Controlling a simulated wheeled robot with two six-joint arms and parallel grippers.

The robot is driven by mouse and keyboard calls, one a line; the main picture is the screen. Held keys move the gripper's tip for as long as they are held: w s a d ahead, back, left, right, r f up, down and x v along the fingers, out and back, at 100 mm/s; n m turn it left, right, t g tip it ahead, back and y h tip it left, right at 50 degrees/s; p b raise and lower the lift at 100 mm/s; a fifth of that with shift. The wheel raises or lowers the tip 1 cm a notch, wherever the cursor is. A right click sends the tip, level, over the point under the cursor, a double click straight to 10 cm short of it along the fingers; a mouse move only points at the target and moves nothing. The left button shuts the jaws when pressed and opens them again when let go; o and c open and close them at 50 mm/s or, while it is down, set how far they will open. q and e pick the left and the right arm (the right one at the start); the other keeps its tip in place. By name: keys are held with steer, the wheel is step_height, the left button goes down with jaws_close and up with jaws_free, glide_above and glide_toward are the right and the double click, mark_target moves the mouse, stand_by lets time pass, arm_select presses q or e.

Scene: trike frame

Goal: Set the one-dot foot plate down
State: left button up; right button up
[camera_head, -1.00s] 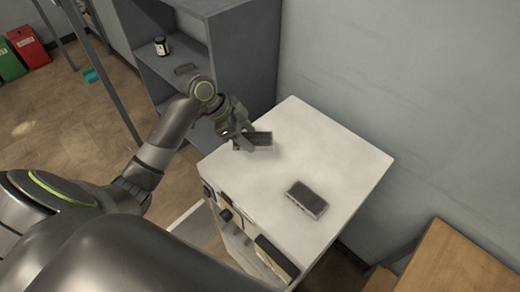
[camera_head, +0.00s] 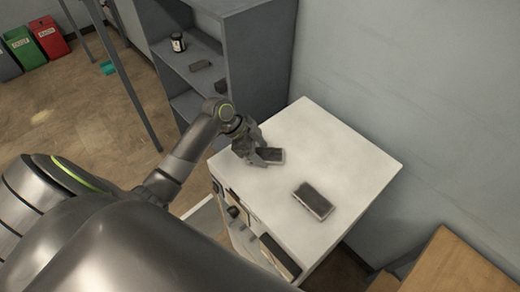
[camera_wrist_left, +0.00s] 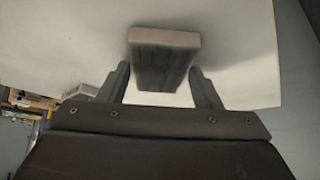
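The foot plate (camera_head: 275,156), a dark-topped flat block with a light edge, is low over or on the white tabletop, near its left side. It also shows in the left wrist view (camera_wrist_left: 163,65). My left gripper (camera_head: 262,156) has its fingers on either side of the plate. I cannot make out any dots. A shadow hugs the plate's light end; whether it touches the table is unclear. My right gripper is out of view.
A second, similar plate (camera_head: 313,199) lies on the white cabinet top (camera_head: 345,150), to the right and nearer. Grey shelving (camera_head: 245,60) with a jar (camera_head: 178,42) and a dark plate (camera_head: 201,66) stands behind. The middle and back of the tabletop are clear.

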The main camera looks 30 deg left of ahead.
arm_select(q)
steer(key=shift+o, duration=1.4)
steer(key=shift+r, duration=0.15)
steer(key=b+v, duration=0.2)
steer(key=v, duration=1)
steer(key=shift+s, duration=0.15)
